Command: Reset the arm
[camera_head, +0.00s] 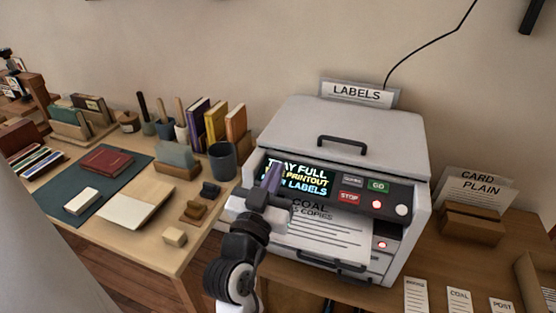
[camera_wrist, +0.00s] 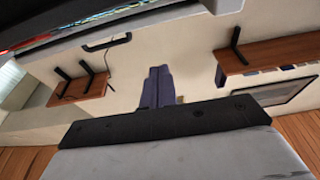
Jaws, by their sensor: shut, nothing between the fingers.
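My gripper (camera_head: 273,178) is in front of the label printer (camera_head: 345,130), near its lit screen, with my arm reaching up from the bottom of the head view. Its purple-grey fingers are together and hold nothing. In the wrist view the closed fingers (camera_wrist: 158,88) point toward a pale wall. The printer's screen (camera_head: 300,178) reads "TRAY FULL" with further text partly hidden by my gripper. A printed sheet (camera_head: 335,235) headed "COAL" lies in the printer's output tray below the screen. I cannot tell whether the gripper touches the printer.
Right are a card holder (camera_head: 470,225) and small labels (camera_head: 459,300). A gap separates desk and printer table.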

